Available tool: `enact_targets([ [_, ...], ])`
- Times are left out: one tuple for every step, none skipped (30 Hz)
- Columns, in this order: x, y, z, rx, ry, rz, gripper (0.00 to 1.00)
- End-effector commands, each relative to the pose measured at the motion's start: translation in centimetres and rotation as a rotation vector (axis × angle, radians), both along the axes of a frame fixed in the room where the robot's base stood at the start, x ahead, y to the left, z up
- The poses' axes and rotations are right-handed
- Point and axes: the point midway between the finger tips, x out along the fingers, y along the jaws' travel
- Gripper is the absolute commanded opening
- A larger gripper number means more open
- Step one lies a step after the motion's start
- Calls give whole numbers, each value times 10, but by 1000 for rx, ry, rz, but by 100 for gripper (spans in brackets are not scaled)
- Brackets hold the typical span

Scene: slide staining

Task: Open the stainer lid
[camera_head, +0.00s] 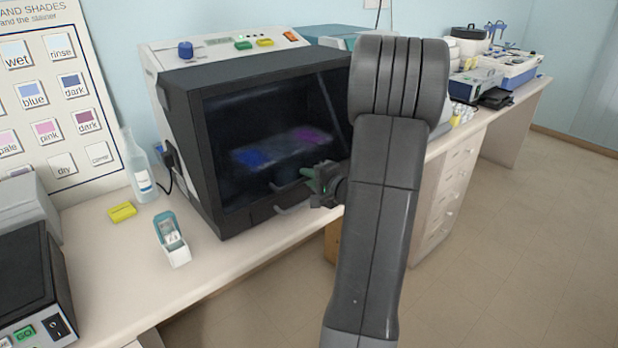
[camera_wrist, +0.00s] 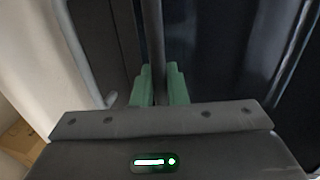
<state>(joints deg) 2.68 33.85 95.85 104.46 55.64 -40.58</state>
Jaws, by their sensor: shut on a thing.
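The stainer (camera_head: 175,130) is a large white and black box on the bench, with a dark see-through lid (camera_head: 270,115) on its front. The lid is down over the front, and blue and purple patches show dimly behind it. A grey bar handle (camera_head: 282,208) runs along the lid's lower front. My gripper (camera_head: 312,183) is at the lower right of the lid. In the wrist view its green fingers (camera_wrist: 161,85) are shut on the grey handle bar (camera_wrist: 154,40), which passes between them. My arm hides the stainer's right side.
A teal and white slide holder (camera_head: 171,240) and a yellow block (camera_head: 122,212) lie on the bench left of the stainer. A clear bottle (camera_head: 140,175) stands behind them. A dark device (camera_head: 30,290) is at the lower left. The floor (camera_head: 520,220) at right is open.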

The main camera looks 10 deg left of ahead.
Motion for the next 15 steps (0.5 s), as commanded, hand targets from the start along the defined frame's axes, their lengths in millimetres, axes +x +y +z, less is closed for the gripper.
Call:
enact_targets([
  [0, 0, 0, -1, 1, 0, 0],
  [0, 0, 0, -1, 1, 0, 0],
  [-1, -1, 0, -2, 1, 0, 0],
  [-1, -1, 1, -3, 2, 0, 0],
  [-1, -1, 2, -5, 4, 0, 0],
  [-2, -2, 4, -9, 5, -1, 0],
  [-3, -4, 6, -12, 8, -1, 0],
  [-4, -5, 7, -16, 11, -1, 0],
  [-6, -7, 10, -24, 18, 0, 0],
  [-7, -9, 13, -31, 22, -1, 0],
  [-9, -12, 17, -40, 28, -1, 0],
  [-12, -15, 22, -53, 37, -1, 0],
  [-14, -18, 26, -64, 45, -1, 0],
  [-17, -21, 30, -76, 54, -1, 0],
  [-20, -26, 37, -93, 67, -2, 0],
])
